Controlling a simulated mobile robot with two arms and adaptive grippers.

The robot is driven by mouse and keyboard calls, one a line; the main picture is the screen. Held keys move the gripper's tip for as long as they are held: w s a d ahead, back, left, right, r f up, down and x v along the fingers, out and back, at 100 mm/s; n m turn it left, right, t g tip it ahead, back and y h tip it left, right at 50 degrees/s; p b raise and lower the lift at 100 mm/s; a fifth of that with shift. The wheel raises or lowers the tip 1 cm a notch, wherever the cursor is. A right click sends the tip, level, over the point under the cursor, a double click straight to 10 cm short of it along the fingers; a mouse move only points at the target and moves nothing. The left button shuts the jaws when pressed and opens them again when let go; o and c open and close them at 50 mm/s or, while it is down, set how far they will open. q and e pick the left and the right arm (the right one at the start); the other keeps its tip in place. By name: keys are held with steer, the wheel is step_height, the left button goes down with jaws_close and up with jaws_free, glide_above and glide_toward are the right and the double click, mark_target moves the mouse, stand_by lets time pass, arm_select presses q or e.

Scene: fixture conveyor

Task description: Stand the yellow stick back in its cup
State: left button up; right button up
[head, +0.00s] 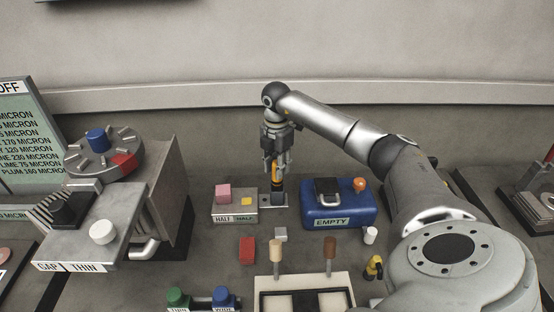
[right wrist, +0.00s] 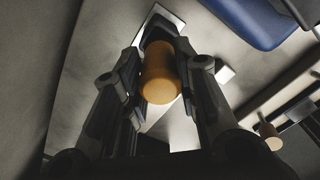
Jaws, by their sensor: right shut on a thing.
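The yellow stick (head: 275,172) is upright or nearly so between the fingers of my right gripper (head: 274,170), which is shut on it. In the right wrist view the stick (right wrist: 160,78) shows as an orange-yellow cylinder, end towards the camera, between both fingers (right wrist: 160,85). A dark cup (head: 278,194) stands right below the stick on a small grey plate (head: 266,202). The cup (right wrist: 157,29) lies in line with the stick's far end. Whether that end is inside the cup or just above it, I cannot tell. My left gripper is not in view.
The grey HALT box (head: 233,217) with pink and yellow blocks is close left of the cup. The blue EMPTY box (head: 349,214) is close right. A grey cube (head: 281,234), a red block (head: 247,251) and two levers (head: 277,254) stand nearer. Bare wall is behind.

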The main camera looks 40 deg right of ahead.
steer(key=shift+f, duration=0.25)
steer(key=o, duration=1.1)
